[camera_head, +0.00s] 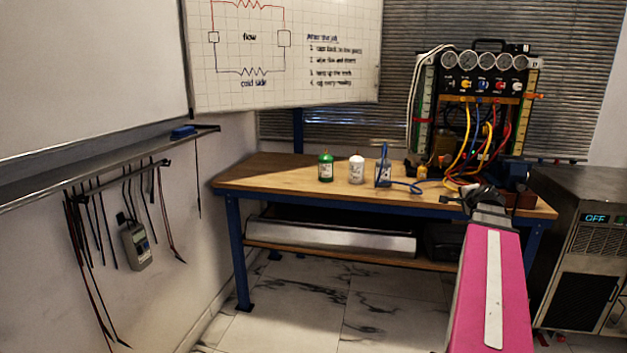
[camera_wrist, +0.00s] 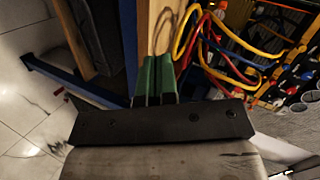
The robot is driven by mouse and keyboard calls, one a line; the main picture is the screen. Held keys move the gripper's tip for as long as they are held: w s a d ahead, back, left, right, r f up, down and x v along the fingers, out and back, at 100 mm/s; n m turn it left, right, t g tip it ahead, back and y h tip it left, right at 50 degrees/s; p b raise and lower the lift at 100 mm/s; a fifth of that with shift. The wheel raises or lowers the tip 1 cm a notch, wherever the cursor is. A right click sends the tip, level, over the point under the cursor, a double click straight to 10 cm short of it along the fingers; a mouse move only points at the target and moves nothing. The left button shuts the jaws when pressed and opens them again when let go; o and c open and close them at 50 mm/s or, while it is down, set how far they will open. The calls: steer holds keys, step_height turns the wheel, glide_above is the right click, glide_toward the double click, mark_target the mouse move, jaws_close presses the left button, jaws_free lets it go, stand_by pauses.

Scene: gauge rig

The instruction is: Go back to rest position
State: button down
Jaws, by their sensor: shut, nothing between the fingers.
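My gripper (camera_wrist: 155,80) shows in the wrist view with its two green fingers together and nothing between them. In the head view my pink arm reaches up from the lower right. Its dark end (camera_head: 462,200) is in front of the right part of the workbench (camera_head: 290,186). The fingertips are too small and dark to make out there. In the wrist view the bench edge and the coloured hoses (camera_wrist: 205,50) lie beyond the fingers.
The gauge rig (camera_head: 485,90) stands at the bench's right end, with hoses hanging down. A green bottle (camera_head: 326,167), a white bottle (camera_head: 356,170) and a blue-framed item (camera_head: 383,168) stand mid-bench. A metal cabinet (camera_head: 580,250) is at right. The tiled floor in front is clear.

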steer(key=s+a+f+n+g+y, duration=0.1)
steer(key=s+a+f+n+g, duration=0.3)
steer(key=a+f, duration=0.65)
steer(key=s+a+f+n+g+y, duration=0.1)
steer(key=a+f+n+g+y, duration=0.3)
steer(key=a+f, duration=0.6)
steer(key=s+a+f+n+g+h, duration=0.4)
steer(key=s+a+f+n, duration=0.4)
steer(key=s+a+f, duration=0.2)
steer(key=shift+s+a+f+n+g, duration=0.3)
steer(key=shift+s+a+g, duration=0.2)
steer(key=shift+s+a, duration=0.7)
